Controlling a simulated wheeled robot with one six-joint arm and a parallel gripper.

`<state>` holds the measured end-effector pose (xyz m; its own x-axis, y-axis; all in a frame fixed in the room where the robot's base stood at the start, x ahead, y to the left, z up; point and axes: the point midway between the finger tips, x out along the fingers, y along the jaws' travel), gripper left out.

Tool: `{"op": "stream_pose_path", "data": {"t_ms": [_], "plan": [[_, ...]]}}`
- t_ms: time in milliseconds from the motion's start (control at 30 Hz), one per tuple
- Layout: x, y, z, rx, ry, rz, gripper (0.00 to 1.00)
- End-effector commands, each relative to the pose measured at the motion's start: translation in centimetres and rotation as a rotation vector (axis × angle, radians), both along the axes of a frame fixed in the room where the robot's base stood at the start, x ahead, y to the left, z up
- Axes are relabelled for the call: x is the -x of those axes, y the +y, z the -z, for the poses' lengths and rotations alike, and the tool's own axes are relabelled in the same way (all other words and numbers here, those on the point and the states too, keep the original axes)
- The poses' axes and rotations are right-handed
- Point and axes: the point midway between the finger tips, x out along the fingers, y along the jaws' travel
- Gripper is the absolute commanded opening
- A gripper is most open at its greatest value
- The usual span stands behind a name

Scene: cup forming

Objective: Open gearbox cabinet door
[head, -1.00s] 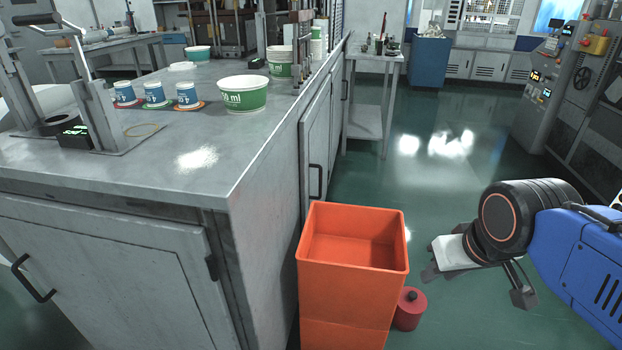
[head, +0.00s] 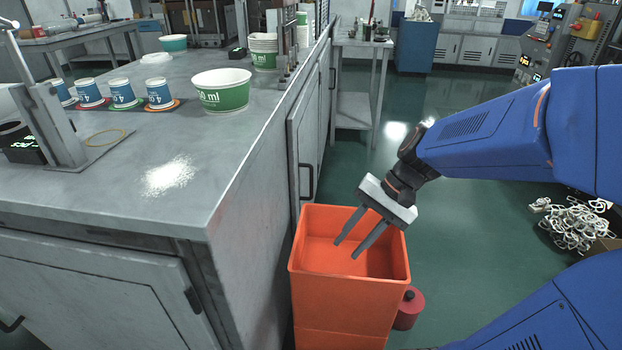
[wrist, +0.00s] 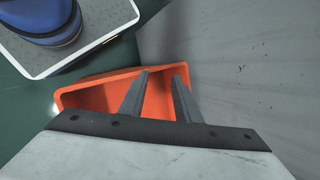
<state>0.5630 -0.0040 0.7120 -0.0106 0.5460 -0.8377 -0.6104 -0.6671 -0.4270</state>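A grey cabinet door (head: 303,138) with a dark bar handle (head: 306,180) is on the workbench's right side, beyond the orange bin, and looks shut. Another grey door (head: 95,290) is on the near side, its dark handle (head: 12,325) at the left edge; it also looks shut. I cannot tell which is the gearbox cabinet door. My gripper (head: 346,250) is open and empty, pointing down over the orange bin, apart from both handles. In the wrist view my gripper (wrist: 160,77) has its fingers apart above the bin, with a grey panel to the right.
The tall orange bin (head: 345,312) stands against the workbench's right side. A red canister (head: 408,308) is beside it. Cups and bowls (head: 222,92) stand on the benchtop (head: 130,205). The green floor between is clear.

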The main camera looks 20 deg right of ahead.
Motion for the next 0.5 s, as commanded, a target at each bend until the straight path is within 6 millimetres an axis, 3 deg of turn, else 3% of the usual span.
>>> {"op": "stream_pose_path", "data": {"t_ms": [267,500], "plan": [[-5.7,0.3,0.8,-0.289,0.203,0.244,0.30],[-11.6,-1.4,1.5,-0.544,0.345,0.460,0.30]]}}
